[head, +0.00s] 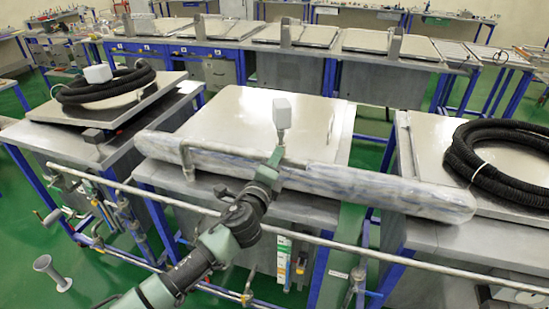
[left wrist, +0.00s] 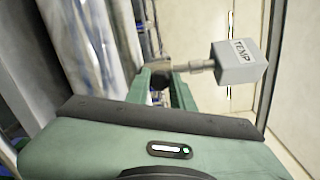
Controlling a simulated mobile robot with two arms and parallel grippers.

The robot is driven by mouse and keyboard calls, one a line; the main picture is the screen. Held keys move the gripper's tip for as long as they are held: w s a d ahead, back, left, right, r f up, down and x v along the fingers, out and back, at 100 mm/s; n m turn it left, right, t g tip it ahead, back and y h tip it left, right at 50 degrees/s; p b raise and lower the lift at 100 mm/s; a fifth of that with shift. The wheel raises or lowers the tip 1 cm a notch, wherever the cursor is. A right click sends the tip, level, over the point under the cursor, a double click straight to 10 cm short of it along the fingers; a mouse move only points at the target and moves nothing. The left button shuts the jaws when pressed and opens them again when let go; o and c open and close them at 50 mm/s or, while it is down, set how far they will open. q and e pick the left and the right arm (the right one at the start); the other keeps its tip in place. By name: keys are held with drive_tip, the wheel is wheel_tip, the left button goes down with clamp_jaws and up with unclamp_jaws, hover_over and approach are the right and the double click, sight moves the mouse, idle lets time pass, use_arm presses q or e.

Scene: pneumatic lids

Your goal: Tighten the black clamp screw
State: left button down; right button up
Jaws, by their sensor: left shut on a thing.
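My left gripper (head: 275,160) reaches up from the bottom of the head view to the front edge of the middle tank's lid. In the left wrist view its two green fingers (left wrist: 160,88) are shut on a small dark round thing (left wrist: 160,77), which looks like the black clamp screw; the fingers hide part of it. A metal stem runs right from there to a grey box marked TEMP (left wrist: 239,62). In the head view this box (head: 281,112) stands upright just above the gripper. The screw itself is hidden by the gripper in the head view.
A plastic-wrapped roll (head: 390,190) lies along the front of the middle lid (head: 235,115), beside the gripper. Black coiled hoses lie on the left tank (head: 110,86) and the right tank (head: 500,155). A metal pipe (head: 190,207) crosses in front. More tanks stand behind.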

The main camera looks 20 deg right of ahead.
use_arm(q)
drive_tip(key=shift+f+m, duration=0.2)
drive_tip(key=shift+m, duration=0.7)
drive_tip(key=c, duration=1.2)
unclamp_jaws()
drive_tip(key=shift+s, duration=0.1)
drive_tip(key=shift+r, duration=0.1)
drive_tip(key=shift+a, duration=0.1)
drive_tip(key=b+v, duration=0.1)
drive_tip(key=v, duration=0.6)
drive_tip(key=shift+s, duration=0.3)
